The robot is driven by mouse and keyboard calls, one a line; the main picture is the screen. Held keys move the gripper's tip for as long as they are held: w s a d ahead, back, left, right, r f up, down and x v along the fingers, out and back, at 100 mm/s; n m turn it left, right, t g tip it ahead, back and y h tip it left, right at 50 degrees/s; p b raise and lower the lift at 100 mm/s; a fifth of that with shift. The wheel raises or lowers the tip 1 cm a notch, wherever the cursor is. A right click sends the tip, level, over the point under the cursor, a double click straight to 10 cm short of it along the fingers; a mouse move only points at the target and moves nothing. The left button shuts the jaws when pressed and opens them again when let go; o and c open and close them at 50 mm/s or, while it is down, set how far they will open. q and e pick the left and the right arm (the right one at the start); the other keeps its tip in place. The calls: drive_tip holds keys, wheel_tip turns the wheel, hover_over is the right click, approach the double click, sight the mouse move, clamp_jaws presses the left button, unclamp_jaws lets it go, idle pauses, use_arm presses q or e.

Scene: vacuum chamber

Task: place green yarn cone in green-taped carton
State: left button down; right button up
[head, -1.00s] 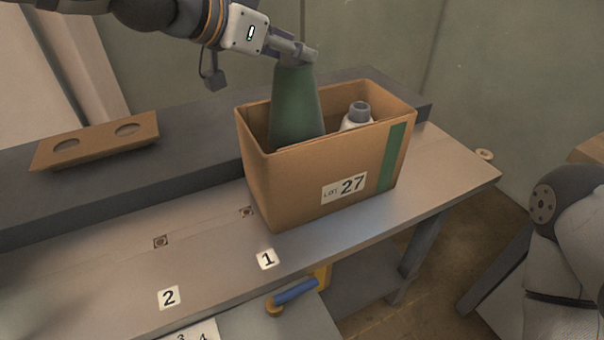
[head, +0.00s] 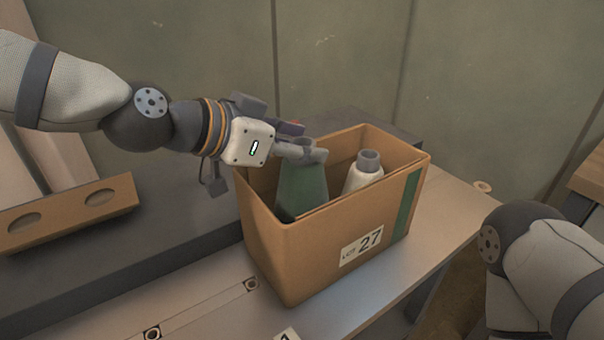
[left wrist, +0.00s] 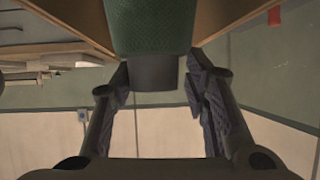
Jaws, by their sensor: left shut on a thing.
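The green yarn cone (head: 302,190) stands roughly upright inside the green-taped carton (head: 292,262), at its left end. Its lower part is hidden behind the carton's front wall, so I cannot tell whether it touches the floor. My left gripper (head: 310,154) is shut on the narrow grey top of the cone, about level with the carton's rim. In the left wrist view the cone (left wrist: 152,27) hangs between the fingers with carton walls on both sides. The carton has a green tape strip (head: 408,205) and a "27" label. My right gripper is out of the picture.
A wooden block with two round holes (head: 68,215) lies at the left on the dark ledge.

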use_arm(q)
drive_tip(key=shift+f, duration=1.7)
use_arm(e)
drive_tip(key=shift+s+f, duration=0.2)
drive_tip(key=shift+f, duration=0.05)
use_arm(q)
drive_tip(key=shift+f+b, duration=0.3)
drive_tip(key=shift+f, duration=0.3)
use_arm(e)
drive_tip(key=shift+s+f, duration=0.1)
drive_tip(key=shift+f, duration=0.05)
use_arm(q)
drive_tip(key=c, duration=0.9)
unclamp_jaws()
drive_tip(key=shift+r, duration=0.25)
drive_tip(key=p, duration=0.3)
approach(286, 163)
drive_tip(key=shift+w+d+f, duration=0.15)
drive_tip(key=shift+w+d, duration=0.05)
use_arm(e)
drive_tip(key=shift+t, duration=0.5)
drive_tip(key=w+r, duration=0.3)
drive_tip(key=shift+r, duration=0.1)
